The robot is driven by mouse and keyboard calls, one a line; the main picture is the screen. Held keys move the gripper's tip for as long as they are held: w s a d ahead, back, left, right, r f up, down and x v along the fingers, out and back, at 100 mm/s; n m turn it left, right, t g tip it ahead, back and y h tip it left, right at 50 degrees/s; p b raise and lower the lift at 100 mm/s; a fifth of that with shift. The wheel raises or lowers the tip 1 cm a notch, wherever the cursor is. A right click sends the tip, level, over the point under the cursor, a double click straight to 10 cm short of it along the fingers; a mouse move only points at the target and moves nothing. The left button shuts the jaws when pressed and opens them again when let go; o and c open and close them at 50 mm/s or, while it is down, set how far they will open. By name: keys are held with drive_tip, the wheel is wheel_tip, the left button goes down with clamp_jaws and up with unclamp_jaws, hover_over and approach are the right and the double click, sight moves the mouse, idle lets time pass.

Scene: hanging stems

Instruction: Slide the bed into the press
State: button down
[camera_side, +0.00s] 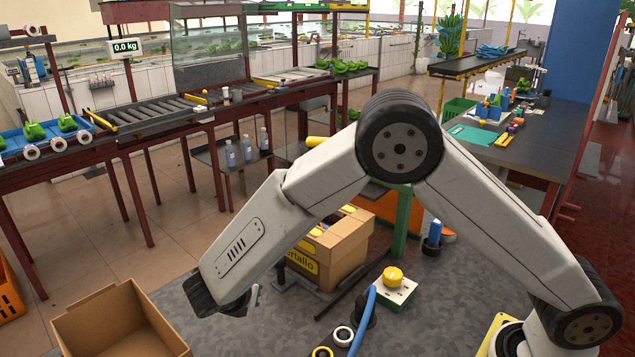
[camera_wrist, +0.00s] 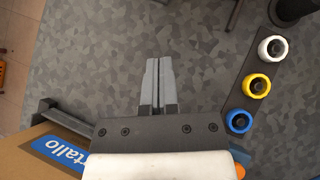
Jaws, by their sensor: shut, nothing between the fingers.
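My gripper (camera_side: 256,297) is at the lower middle of the side view, over the grey floor and left of a carton. In the wrist view its two grey fingers (camera_wrist: 158,82) are together with nothing between them. The open-topped carton (camera_side: 335,248) stands on a low dark frame (camera_side: 296,284), which may be the bed. A green post (camera_side: 400,225) rises just right of the carton and may belong to the press. My arm hides much of this area. The carton (camera_wrist: 55,160) also shows at lower left in the wrist view, apart from the fingers.
A yellow button on a pale box (camera_side: 393,280) sits right of the carton. White, yellow and blue knobs (camera_wrist: 257,87) stand on a dark plate in the wrist view. An empty open carton (camera_side: 115,325) is at lower left. Roller conveyors (camera_side: 150,110) run behind.

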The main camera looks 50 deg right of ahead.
sight(279, 278)
drive_tip(key=shift+s+r, duration=0.1)
drive_tip(key=shift+r, duration=0.25)
drive_tip(key=x, duration=1)
drive_tip(key=shift+w+d, duration=0.25)
drive_tip(key=shift+d, duration=0.25)
drive_tip(key=shift+w+d, duration=0.3)
drive_tip(key=shift+d, duration=0.2)
drive_tip(key=shift+w+d, duration=0.45)
drive_tip(key=shift+d, duration=0.35)
